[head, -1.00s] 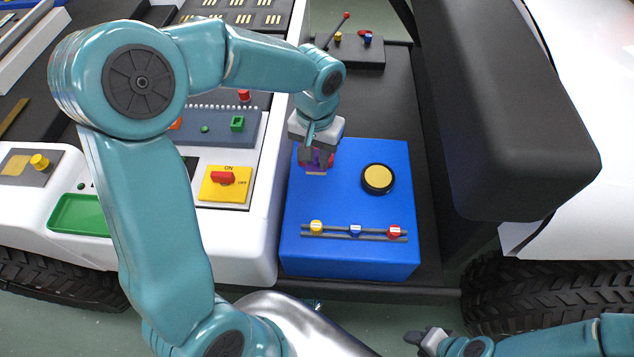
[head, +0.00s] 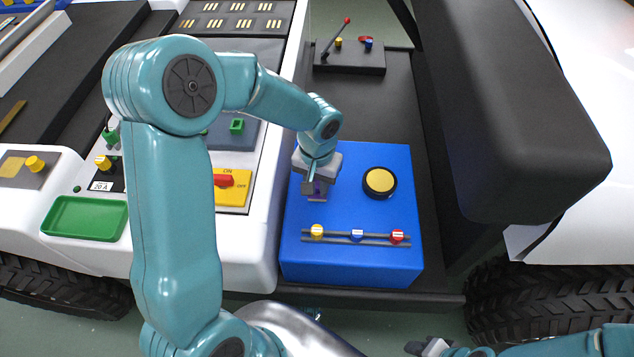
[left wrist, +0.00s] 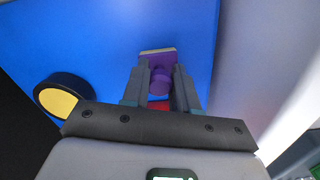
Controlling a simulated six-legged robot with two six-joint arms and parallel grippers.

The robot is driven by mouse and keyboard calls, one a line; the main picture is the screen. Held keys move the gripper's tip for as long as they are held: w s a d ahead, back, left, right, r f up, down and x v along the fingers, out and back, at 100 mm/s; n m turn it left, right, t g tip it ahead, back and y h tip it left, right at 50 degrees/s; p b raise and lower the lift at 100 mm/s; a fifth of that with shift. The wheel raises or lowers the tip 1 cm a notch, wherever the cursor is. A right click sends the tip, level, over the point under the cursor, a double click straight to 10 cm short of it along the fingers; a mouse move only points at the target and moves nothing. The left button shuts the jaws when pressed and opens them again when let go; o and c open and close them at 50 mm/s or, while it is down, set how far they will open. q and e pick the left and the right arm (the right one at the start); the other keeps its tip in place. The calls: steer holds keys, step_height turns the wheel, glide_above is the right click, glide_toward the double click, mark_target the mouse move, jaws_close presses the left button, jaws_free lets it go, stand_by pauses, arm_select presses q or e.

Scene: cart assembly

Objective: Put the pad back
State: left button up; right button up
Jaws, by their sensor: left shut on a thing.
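A small purple pad (left wrist: 155,59) with a pale edge and a rounded purple knob is between the fingers of my left gripper (left wrist: 160,88) in the left wrist view. In the head view my left gripper (head: 317,186) points down over the left part of the blue box (head: 350,262), shut on the pad, most of which the fingers hide. A bit of red (left wrist: 158,105) shows between the fingers; I cannot tell what it belongs to. Whether the pad touches the box top is unclear. My right gripper (head: 430,346) shows only partly at the bottom edge.
A black-rimmed yellow disc (head: 380,181) sits on the box, right of my left gripper. A rail with yellow, blue and red sliders (head: 357,236) runs along its front. A red-yellow switch panel (head: 232,187) lies left, a dark seat (head: 510,120) right. A lever block (head: 349,58) stands behind.

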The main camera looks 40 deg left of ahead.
mark_target(317, 183)
arm_select(q)
steer(key=o, duration=0.9)
steer(key=shift+r, duration=0.15)
step_height(317, 183, up, 12)
steer(key=p, duration=0.2)
steer(key=shift+w+p, duration=0.1)
steer(key=shift+p, duration=0.25)
